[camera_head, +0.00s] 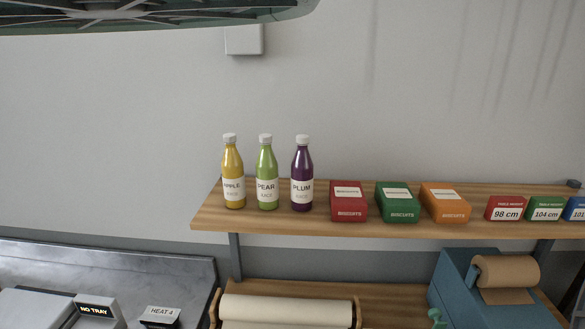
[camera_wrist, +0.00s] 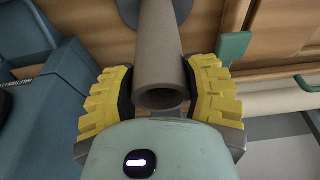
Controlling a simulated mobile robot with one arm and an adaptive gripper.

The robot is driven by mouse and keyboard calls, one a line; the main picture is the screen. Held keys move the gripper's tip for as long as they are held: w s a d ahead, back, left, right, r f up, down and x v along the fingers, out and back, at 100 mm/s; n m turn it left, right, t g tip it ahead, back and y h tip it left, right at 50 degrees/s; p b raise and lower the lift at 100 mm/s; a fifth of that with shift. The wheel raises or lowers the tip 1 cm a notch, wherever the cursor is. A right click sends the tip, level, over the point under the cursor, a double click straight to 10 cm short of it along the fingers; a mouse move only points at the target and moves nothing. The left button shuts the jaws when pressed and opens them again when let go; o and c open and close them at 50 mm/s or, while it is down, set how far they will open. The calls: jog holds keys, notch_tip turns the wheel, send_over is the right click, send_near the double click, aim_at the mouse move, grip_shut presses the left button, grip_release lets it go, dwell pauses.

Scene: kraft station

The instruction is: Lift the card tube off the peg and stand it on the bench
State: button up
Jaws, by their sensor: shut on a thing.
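The card tube (camera_wrist: 160,50) is a grey-brown hollow cylinder in the wrist view, with its open end facing the camera. My gripper (camera_wrist: 161,92) has yellow ribbed fingers, one on each side of the tube, and is shut on it near the open end. A dark grey round part (camera_wrist: 182,8) shows behind the tube's far end; I cannot tell whether it is the peg's base or whether the tube is still around the peg. The wooden bench surface (camera_wrist: 90,47) lies behind. The head view shows neither my gripper nor the held tube.
A wooden shelf (camera_head: 400,228) holds several bottles and biscuit boxes. Below it are a cream roll (camera_head: 285,311) and a blue dispenser (camera_head: 480,300) with a brown paper roll (camera_head: 508,271). In the wrist view, a blue body (camera_wrist: 40,100) stands close left and a green block (camera_wrist: 234,47) right.

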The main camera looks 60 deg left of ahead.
jog(key=shift+r+p, duration=3.45)
jog(key=shift+r, duration=0.6)
notch_tip(320, 180, up, 8)
jog(key=p, duration=0.6)
jog(key=shift+r, duration=0.25)
